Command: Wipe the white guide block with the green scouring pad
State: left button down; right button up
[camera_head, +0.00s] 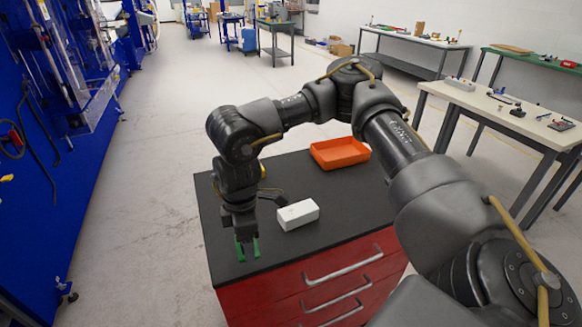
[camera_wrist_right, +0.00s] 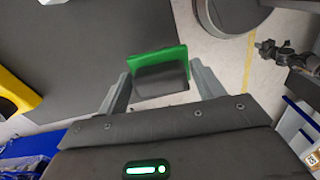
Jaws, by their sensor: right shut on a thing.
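The white guide block (camera_head: 298,214) lies on the dark top of a red drawer cabinet in the head view. The green scouring pad (camera_wrist_right: 158,57) is between the fingers of my right gripper (camera_wrist_right: 160,82) in the wrist view, with a dark grey part on its near side. In the head view my right gripper (camera_head: 247,243) points down near the cabinet's left front edge, left of the block and apart from it. Green of the pad (camera_head: 256,248) shows at its fingertips. It is shut on the pad. My left gripper is not in view.
An empty orange tray (camera_head: 340,152) sits at the back of the cabinet top (camera_head: 285,178). The cabinet top is clear around the block. My right arm arches over the cabinet's right side. A blue rack stands at the left and worktables (camera_head: 500,112) at the right.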

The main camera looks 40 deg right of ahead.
jog(key=w+d+r+n+p, duration=0.4)
jog(key=d+r+n+p, duration=0.1)
jog(key=d+n+p, duration=0.25)
pick_arm(q)
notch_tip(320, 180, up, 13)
jog(key=p, duration=0.4)
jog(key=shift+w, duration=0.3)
pick_arm(e)
notch_tip(320, 180, up, 2)
jog(key=n, duration=0.7)
send_over(286, 208)
jog(key=shift+r, duration=0.15)
pick_arm(q)
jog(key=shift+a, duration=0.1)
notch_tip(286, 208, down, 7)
jog(key=b, duration=0.7)
pick_arm(e)
notch_tip(286, 208, down, 6)
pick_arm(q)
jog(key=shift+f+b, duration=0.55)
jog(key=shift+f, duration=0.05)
pick_arm(e)
jog(key=shift+f, duration=1)
